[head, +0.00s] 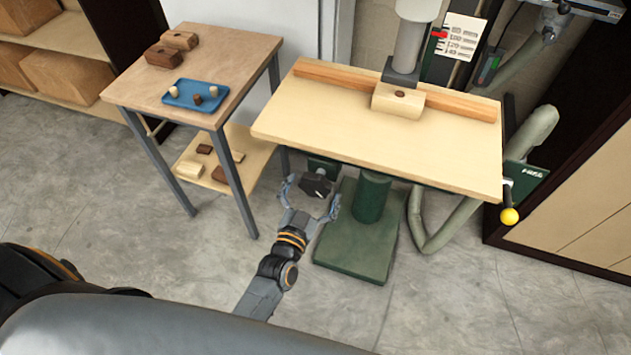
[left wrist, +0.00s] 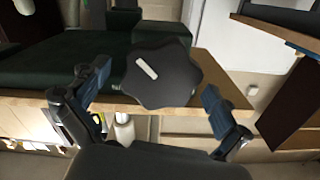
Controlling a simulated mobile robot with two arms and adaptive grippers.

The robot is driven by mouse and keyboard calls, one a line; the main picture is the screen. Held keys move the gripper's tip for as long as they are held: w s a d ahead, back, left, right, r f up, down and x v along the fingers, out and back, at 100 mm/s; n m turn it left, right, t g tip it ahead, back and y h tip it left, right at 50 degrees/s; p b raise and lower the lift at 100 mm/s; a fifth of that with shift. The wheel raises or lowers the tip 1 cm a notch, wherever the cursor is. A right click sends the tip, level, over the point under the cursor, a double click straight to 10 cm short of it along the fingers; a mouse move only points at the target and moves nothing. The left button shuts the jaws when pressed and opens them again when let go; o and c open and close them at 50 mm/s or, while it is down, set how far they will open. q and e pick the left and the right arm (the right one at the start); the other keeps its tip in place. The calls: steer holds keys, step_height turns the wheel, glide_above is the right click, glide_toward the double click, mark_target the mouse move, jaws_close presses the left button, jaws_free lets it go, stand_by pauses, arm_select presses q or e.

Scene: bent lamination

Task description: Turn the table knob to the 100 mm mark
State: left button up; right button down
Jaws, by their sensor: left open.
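The table knob (head: 317,186) is a dark, star-shaped knob under the front edge of the machine's wooden table (head: 300,110). In the left wrist view the knob (left wrist: 172,82) shows lobes and a white line pointing to the upper left. My left gripper (head: 310,193) is open, with its fingers on either side of the knob. In the left wrist view the left gripper (left wrist: 157,80) shows visible gaps to the knob. A white scale plate (head: 463,38) with number marks stands behind the table, a red pointer (head: 440,35) at its left edge. The exact reading is too small to tell.
A light wood block (head: 399,101) sits on the table under the machine's spindle, before a wooden fence (head: 460,102). A green column (head: 371,197) and base stand below. A yellow-ended handle (head: 509,216) is at the right. A side table (head: 150,90) stands left.

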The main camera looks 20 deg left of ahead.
arm_select(q)
steer(key=shift+w, duration=0.5)
steer(key=c, duration=1.1)
steer(key=shift+n, duration=0.7)
arm_select(e)
steer(key=shift+s+a+r, duration=0.15)
steer(key=shift+s+a, duration=0.1)
steer(key=shift+s, duration=0.45)
arm_select(q)
steer(key=o, duration=1.1)
arm_select(e)
steer(key=shift+d, duration=0.15)
